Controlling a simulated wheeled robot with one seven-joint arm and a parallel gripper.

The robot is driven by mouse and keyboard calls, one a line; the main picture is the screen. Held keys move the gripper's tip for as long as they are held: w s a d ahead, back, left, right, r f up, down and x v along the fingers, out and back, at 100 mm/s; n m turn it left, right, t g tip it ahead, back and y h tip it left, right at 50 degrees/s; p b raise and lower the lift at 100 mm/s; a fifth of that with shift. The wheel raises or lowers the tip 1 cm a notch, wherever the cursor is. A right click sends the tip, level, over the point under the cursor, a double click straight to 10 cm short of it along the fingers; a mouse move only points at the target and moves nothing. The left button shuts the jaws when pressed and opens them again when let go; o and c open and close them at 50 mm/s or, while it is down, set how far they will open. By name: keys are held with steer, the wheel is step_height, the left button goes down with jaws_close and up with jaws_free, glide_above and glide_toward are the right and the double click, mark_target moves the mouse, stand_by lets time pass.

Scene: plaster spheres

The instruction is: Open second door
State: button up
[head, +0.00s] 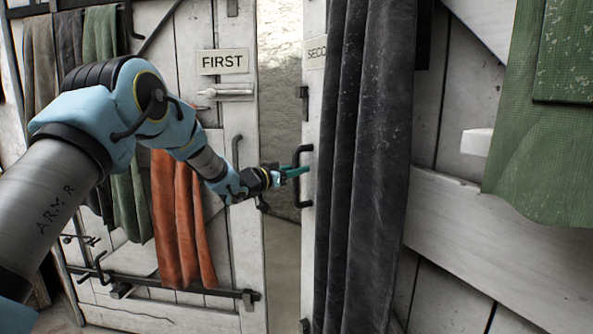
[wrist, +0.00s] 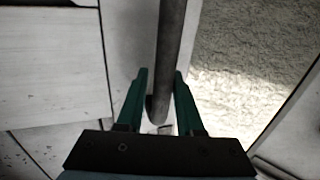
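The second door (head: 312,115) is white wood, with a sign (head: 316,53) reading "SECO", its rest hidden behind a dark cloth. A black bar handle (head: 297,180) is on its left part. My gripper (head: 300,171) has teal fingers and is at the handle's middle in the head view. In the wrist view my gripper (wrist: 159,75) has its fingers apart, with the dark handle bar (wrist: 170,50) showing between them. Gaps show between bar and fingers; I cannot tell how deep the bar sits.
The first door (head: 240,120), with its sign (head: 222,62), stands left, beyond a narrow rough pale strip (head: 280,110). Dark cloth (head: 365,150) hangs right of the handle. Green cloth (head: 540,150) hangs far right. Orange cloth (head: 180,220) hangs below my arm.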

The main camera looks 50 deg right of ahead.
steer(key=o, duration=0.3)
steer(key=shift+w, duration=0.1)
steer(key=shift+a, duration=0.1)
steer(key=a+b, duration=0.1)
steer(key=a, duration=0.4)
steer(key=a+b, duration=0.2)
steer(key=a, duration=0.3)
steer(key=shift+w+a, duration=0.2)
steer(key=shift+a, duration=0.15)
